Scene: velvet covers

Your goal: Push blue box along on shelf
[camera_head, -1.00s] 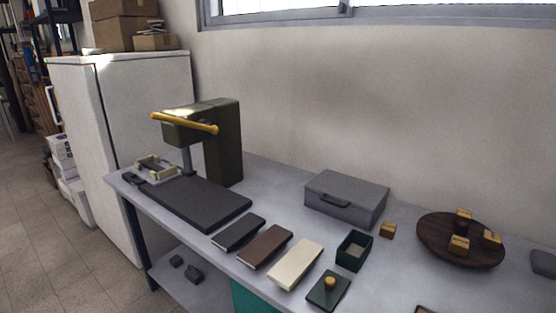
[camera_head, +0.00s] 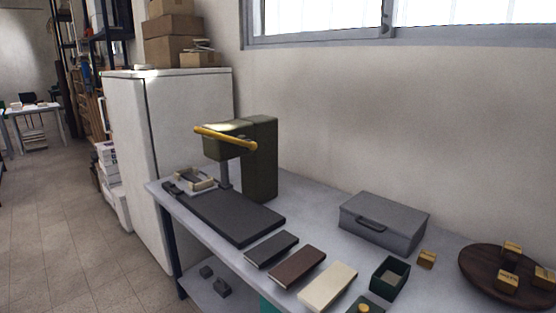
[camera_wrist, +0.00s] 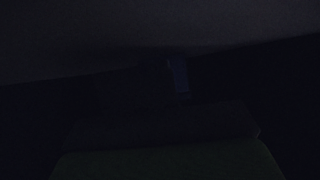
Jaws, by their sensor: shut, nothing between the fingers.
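The wrist view is very dark. A small, dim bluish block (camera_wrist: 179,78), possibly the blue box, stands just above the middle of that view. A broad dark form along the bottom centre looks like my gripper (camera_wrist: 163,122). It is shut and empty, though its separate fingertips are hard to make out. The bluish block is beyond it, and I cannot tell whether they touch. In the head view no blue box and no gripper show.
The workbench (camera_head: 330,238) carries a dark green press (camera_head: 262,160) with a yellow handle, a grey case (camera_head: 384,222), several flat books, a green open box (camera_head: 389,278) and a round wooden board (camera_head: 478,272). A white cabinet (camera_head: 180,150) stands behind its left end. The floor at left is clear.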

